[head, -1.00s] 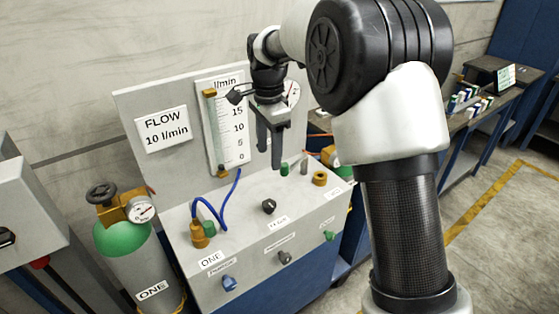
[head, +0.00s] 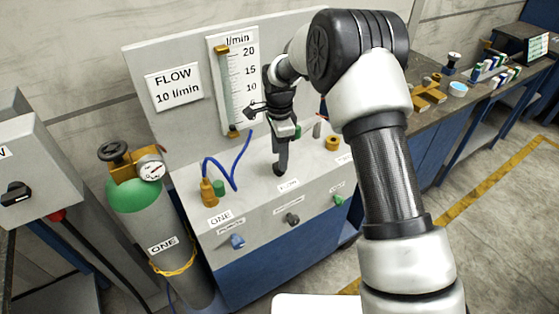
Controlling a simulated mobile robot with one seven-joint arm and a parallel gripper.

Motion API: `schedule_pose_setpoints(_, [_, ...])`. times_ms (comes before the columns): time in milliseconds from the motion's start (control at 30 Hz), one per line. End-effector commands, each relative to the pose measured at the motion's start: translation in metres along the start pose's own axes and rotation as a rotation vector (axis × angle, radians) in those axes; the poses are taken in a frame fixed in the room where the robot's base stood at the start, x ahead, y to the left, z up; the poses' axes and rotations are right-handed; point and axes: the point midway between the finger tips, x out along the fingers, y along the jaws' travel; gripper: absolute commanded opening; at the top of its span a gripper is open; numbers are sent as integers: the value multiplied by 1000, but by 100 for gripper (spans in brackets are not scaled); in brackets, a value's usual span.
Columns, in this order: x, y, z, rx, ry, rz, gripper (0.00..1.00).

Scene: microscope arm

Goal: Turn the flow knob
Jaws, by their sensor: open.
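The flow knob (head: 278,171) is a small black knob on the top of the grey bench panel, just behind the FLOW label (head: 288,185). It is mostly hidden by my gripper (head: 281,165), which points down right at it. My gripper is open; the fingers overlap in this view, so I cannot tell whether they straddle or touch the knob. The flow gauge (head: 235,85) with its l/min scale stands on the upright board behind. A sign (head: 173,87) there reads FLOW 10 l/min.
A blue hose rises from a brass fitting (head: 208,192) left of the knob. Small knobs (head: 293,219) line the front face. A green-topped cylinder (head: 140,195) marked ONE stands at the left.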

Motion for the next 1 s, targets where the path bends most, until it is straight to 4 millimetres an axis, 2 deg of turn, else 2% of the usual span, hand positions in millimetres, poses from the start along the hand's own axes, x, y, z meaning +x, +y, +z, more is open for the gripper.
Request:
schedule_pose_setpoints(100, [18,1,0,1,-1,2,53])
schedule_pose_setpoints(200, [27,0,0,2,-1,1,53])
schedule_pose_setpoints(567, [34,0,0,1,0,-1,53])
schedule_pose_setpoints(633, [34,0,0,1,0,0,46])
schedule_pose_setpoints(833, [34,0,0,1,0,0,13])
schedule_pose_setpoints(1000, [34,0,0,-6,0,0,12])
